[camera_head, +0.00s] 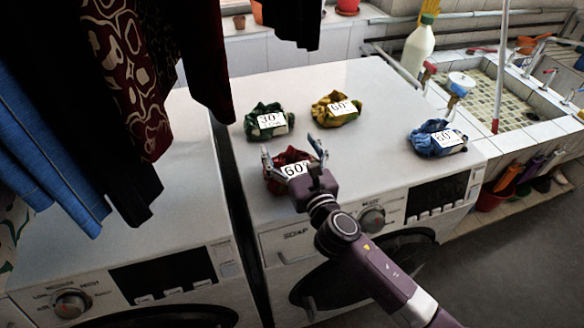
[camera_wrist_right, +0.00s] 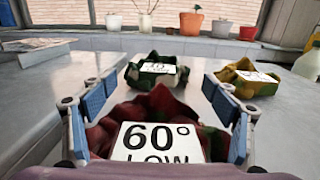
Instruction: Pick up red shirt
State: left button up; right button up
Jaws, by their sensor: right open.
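The red shirt (camera_head: 285,160) lies crumpled on top of the right washing machine, near its front left edge, with a white "60°" tag on it. My right gripper (camera_head: 292,150) is at the shirt, its two fingers open on either side of it. In the right wrist view the red shirt (camera_wrist_right: 165,105) fills the space between the open blue finger pads (camera_wrist_right: 160,115), and its tag reads "60° LOW". The shirt's near part is hidden behind the gripper in the head view. My left gripper is not in view.
A green shirt (camera_head: 265,121), a yellow shirt (camera_head: 335,108) and a blue shirt (camera_head: 437,139) lie on the same washing machine (camera_head: 375,85). Dark clothes (camera_head: 120,70) hang at left. A tiled sink (camera_head: 480,85) is at right.

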jog(key=shift+s, duration=0.1)
jog(key=shift+c, duration=1.2)
jog(key=c, duration=1)
jog(key=shift+c, duration=0.7)
jog(key=shift+r, duration=0.1)
